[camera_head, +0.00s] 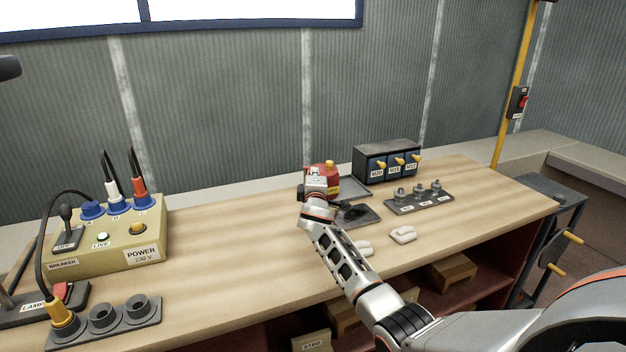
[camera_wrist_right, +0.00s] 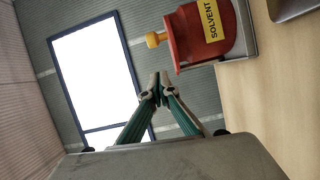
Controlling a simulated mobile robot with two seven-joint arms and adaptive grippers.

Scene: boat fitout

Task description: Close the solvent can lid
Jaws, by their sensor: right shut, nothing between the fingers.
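The red solvent can (camera_head: 332,180) stands upright on the bench near the back wall, partly hidden behind my right gripper (camera_head: 316,186) in the head view. In the right wrist view the can (camera_wrist_right: 200,45) lies sideways in the picture, with its yellow SOLVENT label towards me. Its yellow knob (camera_wrist_right: 154,40) is on the top side. The lid looks down on the can, but I cannot tell whether it is fully closed. My right gripper (camera_wrist_right: 157,88) is shut and empty, its fingertips together beside the can and apart from it. My left gripper is not in view.
A dark tray (camera_head: 358,216) and white pieces (camera_head: 403,235) lie in front of the can. A drawer box (camera_head: 387,161) and a grey fitting plate (camera_head: 420,199) stand to its right. The power box (camera_head: 120,240) is at the left. The bench between is clear.

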